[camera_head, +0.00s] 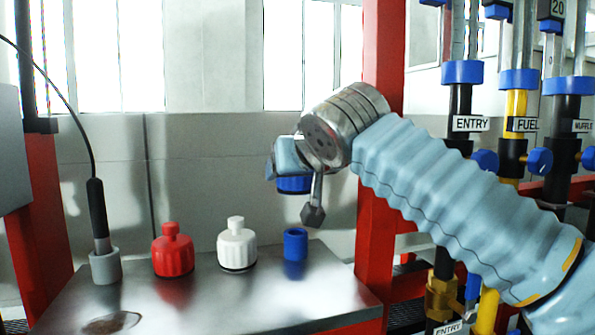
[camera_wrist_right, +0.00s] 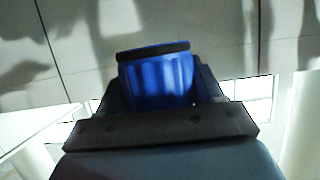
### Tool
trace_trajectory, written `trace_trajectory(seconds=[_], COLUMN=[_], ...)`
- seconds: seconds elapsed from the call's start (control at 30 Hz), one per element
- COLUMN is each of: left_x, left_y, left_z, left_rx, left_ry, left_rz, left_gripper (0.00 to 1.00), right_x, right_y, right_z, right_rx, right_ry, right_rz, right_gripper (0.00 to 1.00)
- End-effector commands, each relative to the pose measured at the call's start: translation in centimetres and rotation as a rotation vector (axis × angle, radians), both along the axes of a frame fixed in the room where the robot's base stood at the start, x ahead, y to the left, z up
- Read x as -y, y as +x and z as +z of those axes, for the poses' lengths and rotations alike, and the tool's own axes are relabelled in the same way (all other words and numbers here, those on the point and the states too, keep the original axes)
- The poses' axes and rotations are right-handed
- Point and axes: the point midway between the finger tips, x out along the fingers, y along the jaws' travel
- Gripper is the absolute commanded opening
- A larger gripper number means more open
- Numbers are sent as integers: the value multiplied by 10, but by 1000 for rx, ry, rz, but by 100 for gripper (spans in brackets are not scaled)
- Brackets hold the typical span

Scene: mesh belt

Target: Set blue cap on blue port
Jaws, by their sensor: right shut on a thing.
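My right gripper (camera_head: 288,165) comes in from the right, shut on the blue cap (camera_head: 293,184). In the right wrist view the ribbed blue cap (camera_wrist_right: 157,82), with a dark rim, sits between the dark jaws. The blue port (camera_head: 295,245) is a short blue cylinder standing upright on the metal table. The cap hangs almost straight above the port in the head view, with a clear gap between them. How well they line up in depth I cannot tell. My left gripper is in neither view.
A red cap (camera_head: 172,250), a white cap (camera_head: 236,245) and a grey holder (camera_head: 104,266) with a black cabled tool (camera_head: 98,213) stand left of the port on the table (camera_head: 230,305). A red post (camera_head: 383,50) and labelled pipes (camera_head: 517,110) stand at the right.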

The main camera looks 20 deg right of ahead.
Motion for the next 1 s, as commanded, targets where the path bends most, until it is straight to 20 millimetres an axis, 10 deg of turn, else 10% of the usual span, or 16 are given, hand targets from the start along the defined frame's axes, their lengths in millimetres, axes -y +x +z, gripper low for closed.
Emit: trace_trajectory(seconds=[0.47,1.0], left_x=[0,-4], left_y=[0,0], left_z=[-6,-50], left_rx=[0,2], left_ry=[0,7], left_rz=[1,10], left_gripper=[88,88], right_x=[0,0], right_y=[0,-1], right_z=[-5,-54], right_rx=[4,4], right_ry=[-2,-2], right_rz=[-3,-3], right_gripper=[36,36])
